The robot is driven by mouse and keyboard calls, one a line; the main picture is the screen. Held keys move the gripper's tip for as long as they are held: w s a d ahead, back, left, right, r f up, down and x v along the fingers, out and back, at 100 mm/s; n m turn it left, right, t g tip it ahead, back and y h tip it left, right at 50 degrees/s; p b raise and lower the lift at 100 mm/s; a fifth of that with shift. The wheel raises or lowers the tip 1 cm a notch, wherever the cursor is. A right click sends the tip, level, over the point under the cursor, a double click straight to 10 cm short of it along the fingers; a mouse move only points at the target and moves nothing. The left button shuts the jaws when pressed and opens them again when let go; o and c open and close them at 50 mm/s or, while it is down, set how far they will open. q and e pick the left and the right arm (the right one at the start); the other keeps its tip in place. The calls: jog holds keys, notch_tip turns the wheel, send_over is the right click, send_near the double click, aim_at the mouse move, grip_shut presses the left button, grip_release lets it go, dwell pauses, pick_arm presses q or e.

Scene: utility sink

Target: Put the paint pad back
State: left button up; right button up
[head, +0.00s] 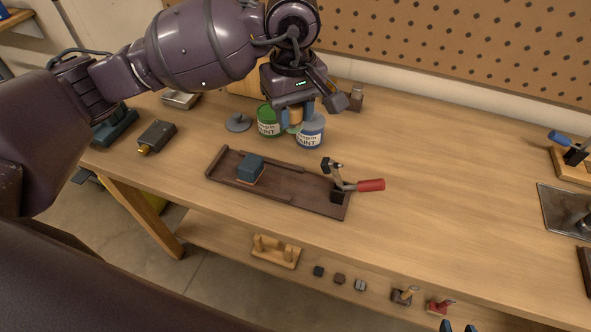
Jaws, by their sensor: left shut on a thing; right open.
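My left gripper (296,117) is at the back of the bench, pointing down among the paint cans. It is shut on a small tan thing, mostly hidden between the fingers; I cannot tell what it is. A blue block with a tan lower edge (250,168), possibly the paint pad, sits on the left part of a dark wooden tray (300,201). My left gripper is above and right of this block, apart from it.
A green paint can (268,124) and a blue paint can (311,134) stand by my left gripper. A red-handled clamp (368,185) is on the tray's right end. A lower shelf holds a wooden peg rack (276,253) and small blocks.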

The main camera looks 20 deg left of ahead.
aim_at(294, 132)
pick_arm(q)
notch_tip(294, 132, down, 12)
jog(key=shift+r, duration=0.1)
jog(key=shift+f, duration=0.45)
notch_tip(294, 132, down, 4)
jog(key=shift+r, duration=0.1)
jog(key=shift+f, duration=0.2)
jog(key=shift+f+b, duration=0.15)
jog(key=shift+b, duration=0.25)
jog(key=o, duration=0.8)
jog(key=shift+o, duration=0.5)
jog(key=shift+r, duration=0.35)
notch_tip(294, 132, up, 12)
jog(key=shift+f, duration=0.1)
pick_arm(e)
jog(key=shift+w, duration=0.35)
